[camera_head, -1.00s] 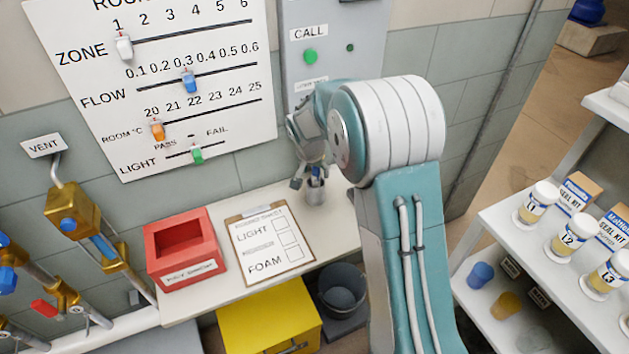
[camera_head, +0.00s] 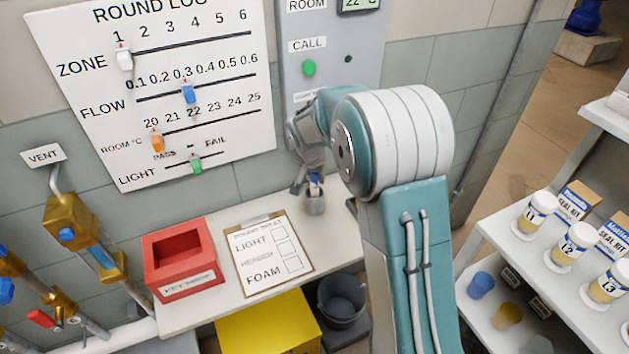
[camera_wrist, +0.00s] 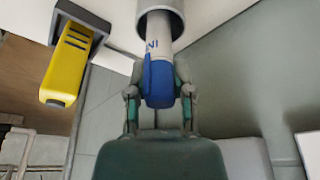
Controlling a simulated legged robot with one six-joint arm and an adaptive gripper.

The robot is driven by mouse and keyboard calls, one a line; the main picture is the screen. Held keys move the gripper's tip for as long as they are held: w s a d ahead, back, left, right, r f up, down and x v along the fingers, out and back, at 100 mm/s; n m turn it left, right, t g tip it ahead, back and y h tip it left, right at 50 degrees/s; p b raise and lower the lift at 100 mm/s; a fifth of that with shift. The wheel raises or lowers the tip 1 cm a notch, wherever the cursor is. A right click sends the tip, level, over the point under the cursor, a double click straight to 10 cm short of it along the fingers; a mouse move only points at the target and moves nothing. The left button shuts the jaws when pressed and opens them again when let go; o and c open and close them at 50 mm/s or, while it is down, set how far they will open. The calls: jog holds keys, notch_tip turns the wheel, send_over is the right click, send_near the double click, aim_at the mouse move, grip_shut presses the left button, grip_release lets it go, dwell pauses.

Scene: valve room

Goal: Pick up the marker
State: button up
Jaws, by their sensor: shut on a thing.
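The marker (camera_wrist: 157,77) is white with a blue cap and shows at the top middle of the wrist view. Its white end is still inside a grey cylindrical cup (camera_wrist: 160,12). My gripper (camera_wrist: 158,92) is shut on the blue capped end, one finger on each side. In the head view my gripper (camera_head: 313,180) is just above the cup (camera_head: 315,203) on the bench, with a bit of blue between the fingers. My arm hides part of the bench to the right.
A red open box (camera_head: 183,259) and a clipboard (camera_head: 268,254) lie on the bench left of the cup. A yellow box (camera_head: 268,325) and a dark bucket (camera_head: 342,300) are below. White shelves with jars (camera_head: 535,212) stand at right. A yellow-cased item (camera_wrist: 73,62) shows in the wrist view.

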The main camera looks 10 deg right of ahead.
jog(key=r, duration=0.5)
jog(key=shift+s+d+r, duration=0.15)
jog(key=shift+s+r, duration=0.05)
jog(key=shift+s, duration=0.05)
jog(key=s+d, duration=0.2)
jog(key=s, duration=0.7)
jog(key=s+d, duration=0.1)
jog(key=s, duration=0.8)
jog(key=shift+s+d, duration=0.35)
jog(key=shift+s, duration=0.05)
jog(key=shift+f, duration=0.1)
